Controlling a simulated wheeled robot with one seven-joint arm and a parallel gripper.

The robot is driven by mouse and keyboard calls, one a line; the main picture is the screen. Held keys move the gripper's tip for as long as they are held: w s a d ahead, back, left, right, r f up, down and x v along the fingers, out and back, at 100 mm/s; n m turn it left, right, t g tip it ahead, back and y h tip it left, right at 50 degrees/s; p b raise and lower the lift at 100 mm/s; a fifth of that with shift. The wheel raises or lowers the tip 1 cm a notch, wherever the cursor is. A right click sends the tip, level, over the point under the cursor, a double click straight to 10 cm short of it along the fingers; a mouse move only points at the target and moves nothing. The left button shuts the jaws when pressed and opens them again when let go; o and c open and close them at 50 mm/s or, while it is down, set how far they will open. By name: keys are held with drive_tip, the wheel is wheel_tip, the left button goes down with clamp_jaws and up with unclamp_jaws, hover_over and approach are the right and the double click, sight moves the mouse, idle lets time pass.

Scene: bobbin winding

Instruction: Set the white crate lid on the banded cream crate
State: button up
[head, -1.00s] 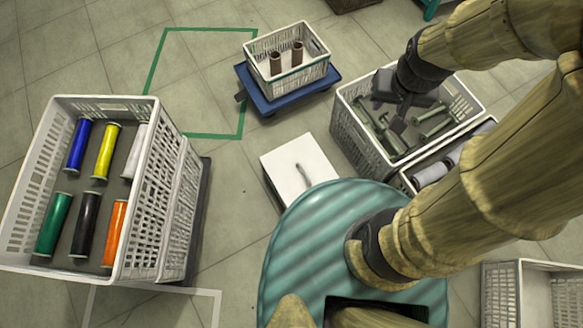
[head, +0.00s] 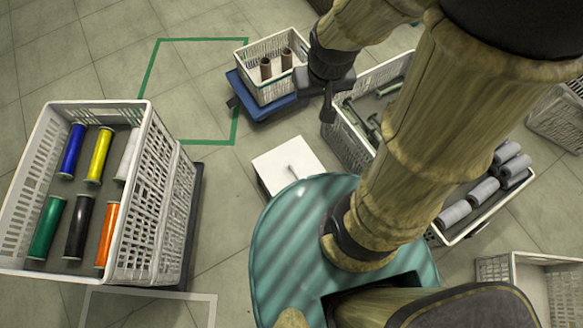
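The cream crate (head: 258,85) stands on a blue dolly at the upper middle. It is open on top and holds two brown tubes (head: 266,69). A faint teal band shows on its side in the earlier view. My gripper (head: 328,108) hangs in the air just right of the cream crate, apart from the lid. Nothing shows in it; its finger gap is not clear.
A white crate of coloured bobbins (head: 147,175) stands at left. A grey crate of green parts (head: 343,140) and a crate of grey rolls (head: 480,222) are at right, partly behind my arm. The blue dolly (head: 268,109) stands beside an empty green floor outline (head: 153,70).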

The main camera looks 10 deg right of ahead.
drive_tip(key=n+g+b, duration=0.3)
drive_tip(key=n+b, duration=0.1)
drive_tip(key=b, duration=4.1)
hover_over(296, 175)
wheel_tip(296, 175, down, 71)
drive_tip(key=shift+w+p, duration=0.1)
drive_tip(key=shift+p, duration=0.2)
wheel_tip(296, 175, down, 5)
drive_tip(key=b, duration=0.5)
drive_tip(key=shift+f, duration=0.1)
drive_tip(key=shift+f+b, duration=0.7)
drive_tip(key=shift+f, duration=1.15)
